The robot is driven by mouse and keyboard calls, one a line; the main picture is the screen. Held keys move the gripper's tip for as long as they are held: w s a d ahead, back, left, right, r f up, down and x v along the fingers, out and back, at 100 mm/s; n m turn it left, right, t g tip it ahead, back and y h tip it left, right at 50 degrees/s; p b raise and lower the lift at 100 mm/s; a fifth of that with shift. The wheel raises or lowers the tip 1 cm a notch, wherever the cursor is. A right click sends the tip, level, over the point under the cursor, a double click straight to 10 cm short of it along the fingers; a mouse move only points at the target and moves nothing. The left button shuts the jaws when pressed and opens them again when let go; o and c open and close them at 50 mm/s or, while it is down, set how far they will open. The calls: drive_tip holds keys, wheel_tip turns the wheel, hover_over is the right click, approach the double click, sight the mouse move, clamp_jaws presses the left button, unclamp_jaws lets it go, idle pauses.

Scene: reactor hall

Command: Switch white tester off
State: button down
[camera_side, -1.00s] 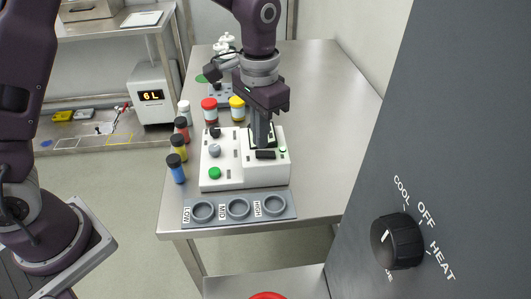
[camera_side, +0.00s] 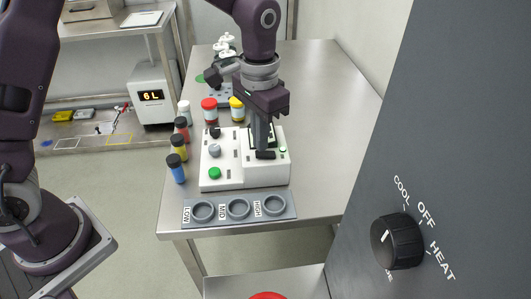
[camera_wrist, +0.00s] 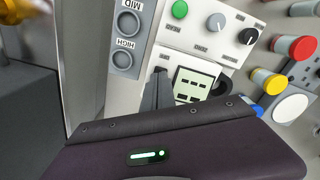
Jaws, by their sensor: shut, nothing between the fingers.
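The white tester (camera_side: 222,178) stands on the steel table in the side view, with a green button, a grey knob and a black knob on its left part. Its raised right part has a dark rocker switch (camera_side: 265,155) and a small green spot (camera_side: 283,149). The tester also shows in the wrist view (camera_wrist: 200,45), where its display shows dark segments. My gripper (camera_side: 264,150) is shut and empty, pointing down at the rocker switch. Its fingertips seem at or just above the switch; contact cannot be told. In the wrist view my fingers (camera_wrist: 158,88) hide the switch.
A grey LOW/MID/HIGH holder (camera_side: 221,215) lies in front of the tester. Several capped vials (camera_side: 177,169) stand to its left, red and yellow-capped jars (camera_side: 209,112) behind. The table's right side is clear. A dark panel with a knob (camera_side: 398,241) stands at right.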

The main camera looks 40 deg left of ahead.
drive_tip(key=shift+f, duration=0.85)
idle(0.3)
drive_tip(key=shift+r, duration=3.5)
drive_tip(key=s+a+r+n+t, duration=0.25)
drive_tip(key=s+a+r, duration=0.45)
drive_tip(key=s+r, duration=0.45)
drive_tip(key=s+a+f+t, duration=0.1)
drive_tip(key=s+f, duration=0.1)
drive_tip(key=s, duration=0.4)
drive_tip(key=s+a+f+t, duration=0.1)
drive_tip(key=s+f+t, duration=0.1)
drive_tip(key=s, duration=0.4)
drive_tip(key=shift+s+a+f, duration=0.15)
drive_tip(key=shift+s+a, duration=0.05)
drive_tip(key=shift+a, duration=0.15)
drive_tip(key=shift+n, duration=0.25)
